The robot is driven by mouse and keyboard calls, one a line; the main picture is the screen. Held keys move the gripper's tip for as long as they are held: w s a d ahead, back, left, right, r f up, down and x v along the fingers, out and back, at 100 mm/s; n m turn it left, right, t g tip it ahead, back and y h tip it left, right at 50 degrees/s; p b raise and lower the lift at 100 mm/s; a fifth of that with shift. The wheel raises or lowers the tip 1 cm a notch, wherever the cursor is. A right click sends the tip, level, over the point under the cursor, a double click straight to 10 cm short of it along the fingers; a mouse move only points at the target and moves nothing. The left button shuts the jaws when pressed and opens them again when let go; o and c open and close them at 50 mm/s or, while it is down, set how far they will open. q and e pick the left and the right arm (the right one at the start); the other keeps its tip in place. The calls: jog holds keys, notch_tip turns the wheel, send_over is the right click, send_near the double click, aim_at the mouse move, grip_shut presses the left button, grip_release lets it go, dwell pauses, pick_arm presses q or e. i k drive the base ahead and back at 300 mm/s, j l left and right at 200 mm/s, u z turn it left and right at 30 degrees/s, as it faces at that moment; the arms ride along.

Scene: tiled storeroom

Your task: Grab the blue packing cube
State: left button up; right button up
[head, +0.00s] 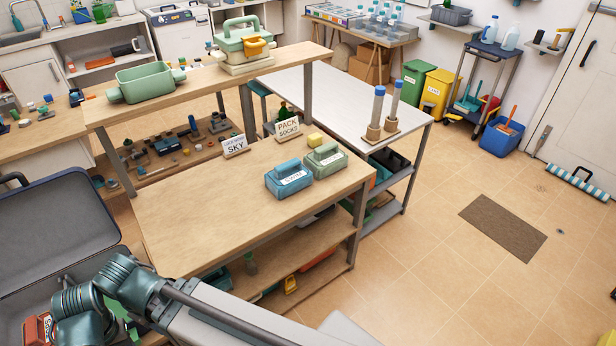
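The blue packing cube (288,179) is a blue block with a handle-like top and a white label too small to read surely. It sits upright on the wooden table (190,215), near its right end. A similar green packing cube (325,161) stands close behind it to the right. My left arm shows at the lower left, bent over the open suitcase, well away from the blue cube. Its fingertips cannot be made out. My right gripper is out of view.
Signs reading SKY (236,146) and PACK SOCKS (287,128) stand behind the cubes, with a yellow block (316,140) nearby. A raised shelf (205,76) runs along the table's back. The open grey suitcase (50,225) lies at left. The table's left and front are clear.

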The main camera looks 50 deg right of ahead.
aim_at(291, 176)
jog(key=z, duration=1.55)
jog(key=i+z, duration=0.2)
jog(key=i, duration=0.3)
jog(key=i+j+z, duration=0.15)
jog(key=i, duration=0.3)
